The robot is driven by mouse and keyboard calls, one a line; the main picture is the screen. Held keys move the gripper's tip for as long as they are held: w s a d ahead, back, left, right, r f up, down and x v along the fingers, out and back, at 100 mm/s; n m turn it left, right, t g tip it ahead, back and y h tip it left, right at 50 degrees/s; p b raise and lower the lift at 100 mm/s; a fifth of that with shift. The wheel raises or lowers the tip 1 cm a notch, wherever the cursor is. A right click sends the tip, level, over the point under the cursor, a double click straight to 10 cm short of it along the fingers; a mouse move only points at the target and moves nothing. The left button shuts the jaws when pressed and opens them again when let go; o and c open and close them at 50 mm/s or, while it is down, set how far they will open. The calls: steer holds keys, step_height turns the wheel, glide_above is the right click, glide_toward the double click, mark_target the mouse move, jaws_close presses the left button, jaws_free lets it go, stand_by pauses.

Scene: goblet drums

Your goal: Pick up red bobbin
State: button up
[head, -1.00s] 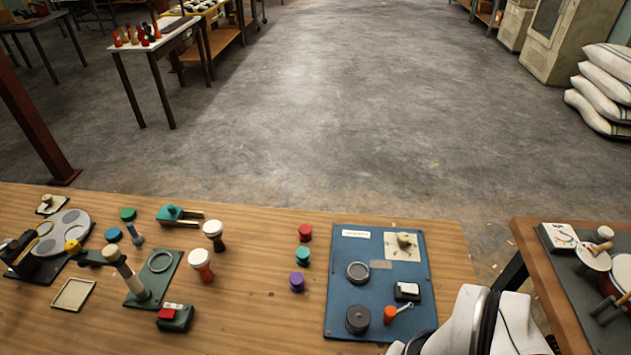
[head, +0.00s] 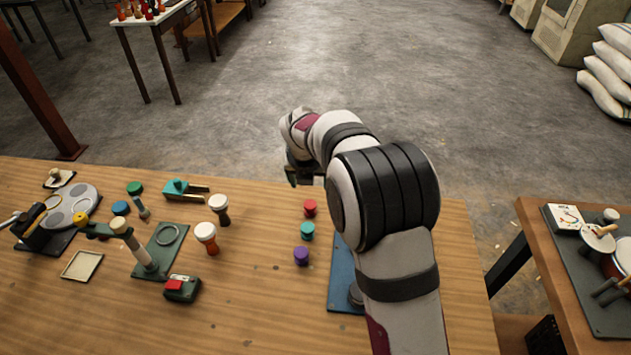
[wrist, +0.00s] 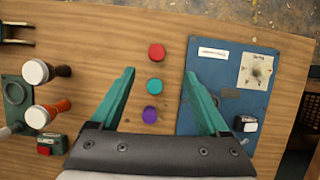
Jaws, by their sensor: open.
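The red bobbin (head: 310,208) stands on the wooden table at the far end of a short row. The teal bobbin (head: 307,231) and the purple bobbin (head: 301,256) stand nearer in the same row. In the wrist view the red bobbin (wrist: 156,52) is at the top centre, past my fingertips. The teal bobbin (wrist: 155,84) lies between the fingertips in the picture, with the purple bobbin (wrist: 150,114) below. My gripper (wrist: 161,75) is open and empty, with teal fingers wide apart. In the head view my gripper (head: 304,178) is partly hidden by the wrist, above the table's far side.
A blue board (wrist: 236,80) with small parts lies right of the bobbins. Bare table surrounds the bobbin row.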

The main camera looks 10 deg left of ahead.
mark_target(310, 205)
steer(key=x, duration=1)
steer(key=s+x, duration=0.1)
steer(key=x, duration=0.4)
steer(key=shift+a+f, duration=0.15)
steer(key=shift+a, duration=0.1)
jaws_close()
